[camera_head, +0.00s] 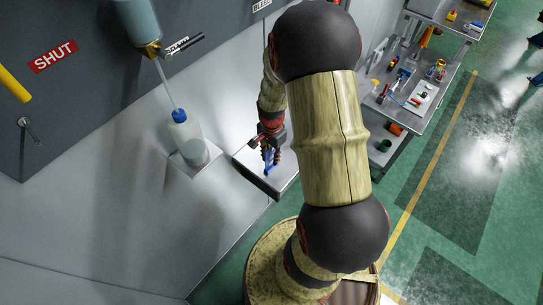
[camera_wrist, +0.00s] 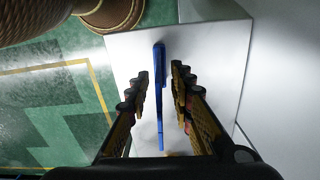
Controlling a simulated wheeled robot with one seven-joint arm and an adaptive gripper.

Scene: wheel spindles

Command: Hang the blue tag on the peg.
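In the wrist view a narrow blue piece, seen nearly edge-on, is the blue tag (camera_wrist: 160,95). It stands over a pale block top between the two fingers of my gripper (camera_wrist: 160,76). Thin gaps show on both sides of it, so the fingers look open around it. In the head view my gripper (camera_head: 271,146) points down over the block, with the blue tag (camera_head: 268,162) at its fingertips. Whether the tag touches the block is unclear. I cannot clearly make out the peg in either view.
The pale block (camera_head: 278,185) stands beside a grey wall. A tool bench (camera_head: 425,65) stands at the back right. My arm hides the middle.

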